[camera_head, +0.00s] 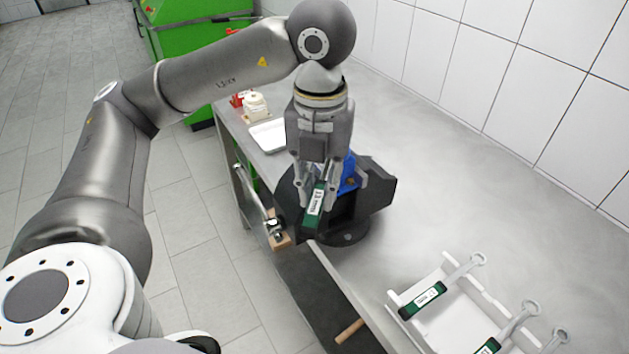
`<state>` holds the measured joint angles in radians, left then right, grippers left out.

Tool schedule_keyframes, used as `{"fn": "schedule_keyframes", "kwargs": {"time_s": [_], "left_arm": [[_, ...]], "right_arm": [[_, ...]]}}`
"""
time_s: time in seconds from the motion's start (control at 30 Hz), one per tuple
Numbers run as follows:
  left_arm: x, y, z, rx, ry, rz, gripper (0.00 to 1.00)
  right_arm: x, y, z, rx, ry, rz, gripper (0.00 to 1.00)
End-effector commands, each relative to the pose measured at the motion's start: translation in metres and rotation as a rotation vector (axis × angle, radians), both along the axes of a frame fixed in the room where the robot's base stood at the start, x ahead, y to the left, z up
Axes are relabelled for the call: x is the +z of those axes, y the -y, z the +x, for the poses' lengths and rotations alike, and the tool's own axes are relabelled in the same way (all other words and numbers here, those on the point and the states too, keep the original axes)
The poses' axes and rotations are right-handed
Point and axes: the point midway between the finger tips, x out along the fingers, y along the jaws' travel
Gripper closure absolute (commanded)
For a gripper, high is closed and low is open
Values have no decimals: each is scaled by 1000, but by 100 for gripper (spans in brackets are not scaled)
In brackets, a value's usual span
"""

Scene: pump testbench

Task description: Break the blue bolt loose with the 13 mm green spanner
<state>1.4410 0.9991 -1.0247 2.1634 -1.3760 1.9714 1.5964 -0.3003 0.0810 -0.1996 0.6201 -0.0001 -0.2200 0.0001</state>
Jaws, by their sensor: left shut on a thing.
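My left gripper (318,193) points down over the front of the bench and is shut on a spanner with a green handle (312,217). The handle's white label seems to read 13 mm. The spanner's metal end is hidden behind the gripper. Right behind the gripper is a dark vise (378,192) with a blue part (348,174) in or on it. The gripper covers much of the blue part, so I cannot make out the blue bolt or whether the spanner touches it. My right gripper is not in view.
A white tray (452,328) with several green-handled spanners (430,294) lies at the front right of the grey bench (440,190). A white and red item (256,105) stands at the far left end. A green machine (195,40) stands behind.

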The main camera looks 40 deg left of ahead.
Motion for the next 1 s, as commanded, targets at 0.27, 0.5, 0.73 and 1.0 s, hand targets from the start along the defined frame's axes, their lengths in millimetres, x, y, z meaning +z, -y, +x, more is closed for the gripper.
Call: {"fn": "schedule_keyframes", "kwargs": {"time_s": [0.27, 0.5, 0.73, 1.0], "left_arm": [[1, 13, 8, 124, 2, -2, 100], [1, 15, 9, 142, 3, -1, 100], [1, 17, 10, 154, 2, -1, 100], [1, 30, 19, 265, 0, -1, 100]], "right_arm": [[3, 0, 0, 0, 0, 0, 60], [3, 0, 0, 0, 0, 1, 60], [3, -1, 0, 0, 0, 1, 60], [5, -2, 0, 0, 1, 2, 60]]}}
